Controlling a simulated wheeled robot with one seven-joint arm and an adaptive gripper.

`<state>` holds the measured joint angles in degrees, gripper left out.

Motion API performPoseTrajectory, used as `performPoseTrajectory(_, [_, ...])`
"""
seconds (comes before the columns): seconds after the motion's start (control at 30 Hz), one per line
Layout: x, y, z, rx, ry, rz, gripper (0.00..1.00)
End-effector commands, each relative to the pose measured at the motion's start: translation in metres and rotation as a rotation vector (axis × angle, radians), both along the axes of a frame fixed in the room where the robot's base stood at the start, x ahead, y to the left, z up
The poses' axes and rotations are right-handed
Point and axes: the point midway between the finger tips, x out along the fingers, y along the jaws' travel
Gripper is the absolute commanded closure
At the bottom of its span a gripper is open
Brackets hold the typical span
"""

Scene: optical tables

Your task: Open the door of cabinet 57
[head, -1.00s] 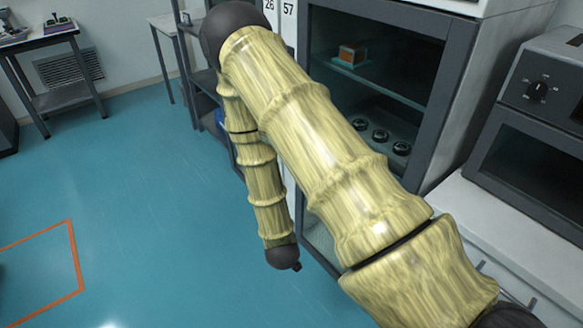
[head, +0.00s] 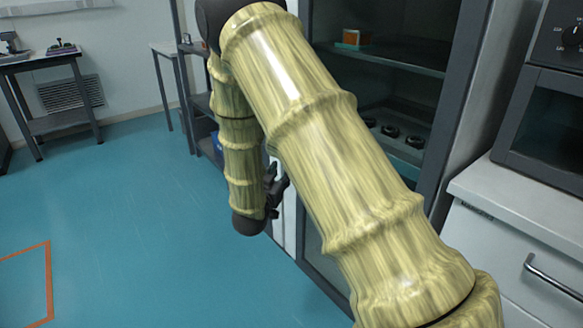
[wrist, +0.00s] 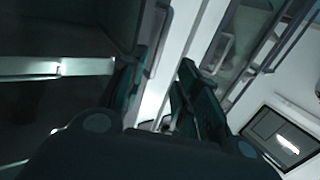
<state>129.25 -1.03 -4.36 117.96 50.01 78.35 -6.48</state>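A tall cabinet with a dark-framed glass door (head: 455,95) stands right of centre in the head view, and it looks shut. No number plate is readable now; my arm covers the area beside the cabinet's upper left. My gripper (head: 276,190) shows small and partly hidden behind my forearm, near the cabinet's left side. In the wrist view the two dark fingers of my gripper (wrist: 163,78) are apart. A pale upright strip and a thin bar-like handle (wrist: 158,45) show between and beyond them. I cannot tell whether the fingers touch the handle.
A white-topped counter with a drawer handle (head: 553,276) and a dark-fronted appliance (head: 545,125) stand at the right. Shelving (head: 205,125) is behind my arm. A side table (head: 55,95) stands at the far left. The blue floor at left is clear.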

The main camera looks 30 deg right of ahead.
Motion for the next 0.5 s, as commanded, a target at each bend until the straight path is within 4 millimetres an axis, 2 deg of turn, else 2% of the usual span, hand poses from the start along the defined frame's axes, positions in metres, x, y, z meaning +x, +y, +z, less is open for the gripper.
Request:
performPoseTrajectory(0.27, [0.009,-0.013,0.005,-0.009,-0.026,-0.018,0.68])
performPoseTrajectory(0.5, [0.032,-0.042,0.004,-0.009,-0.026,-0.018,0.68])
